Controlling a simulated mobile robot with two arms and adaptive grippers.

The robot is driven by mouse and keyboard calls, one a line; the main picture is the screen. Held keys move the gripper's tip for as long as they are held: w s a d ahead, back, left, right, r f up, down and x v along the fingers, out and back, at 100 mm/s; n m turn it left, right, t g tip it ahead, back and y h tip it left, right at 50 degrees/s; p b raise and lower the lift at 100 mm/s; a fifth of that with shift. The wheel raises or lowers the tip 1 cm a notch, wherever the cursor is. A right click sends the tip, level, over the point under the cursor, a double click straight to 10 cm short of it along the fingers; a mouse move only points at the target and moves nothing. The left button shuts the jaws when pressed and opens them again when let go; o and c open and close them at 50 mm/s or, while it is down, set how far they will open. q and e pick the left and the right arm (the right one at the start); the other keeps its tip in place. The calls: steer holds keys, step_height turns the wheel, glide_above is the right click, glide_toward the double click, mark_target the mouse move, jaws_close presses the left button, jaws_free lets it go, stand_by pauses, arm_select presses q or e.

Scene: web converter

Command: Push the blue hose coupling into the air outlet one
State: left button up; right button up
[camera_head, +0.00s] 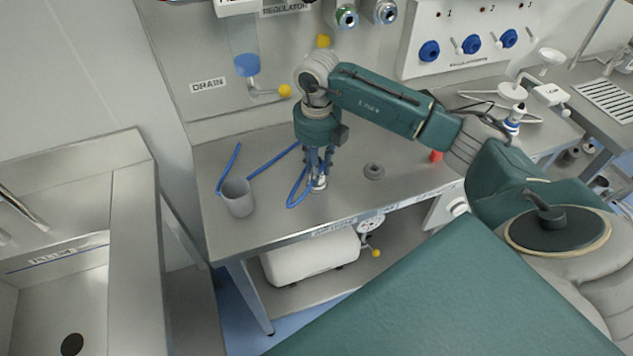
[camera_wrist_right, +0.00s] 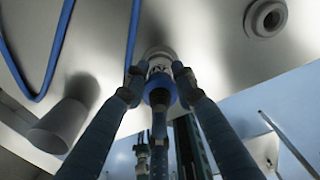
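The blue hose coupling (camera_head: 320,184) is upright at the bench top, below my right gripper (camera_head: 318,165). In the right wrist view the coupling (camera_wrist_right: 158,66) shows a pale metal body and a blue ring. The fingers of my right gripper (camera_wrist_right: 160,88) close around that ring and appear to touch it. Whether the coupling's foot still touches the bench is unclear. A blue hose (camera_head: 274,162) lies in loops on the bench. My left gripper is not in view.
A grey cup (camera_head: 238,197) stands left of the gripper, and a dark ring (camera_head: 374,171) lies to its right. A red object (camera_head: 436,156) is partly behind my right arm. The bench front (camera_head: 290,232) is fairly clear.

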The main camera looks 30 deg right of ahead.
jaws_close()
steer(key=shift+r, duration=0.1)
steer(key=shift+r+p, duration=2.55)
steer(key=shift+r, duration=1.45)
steer(key=shift+a, duration=0.1)
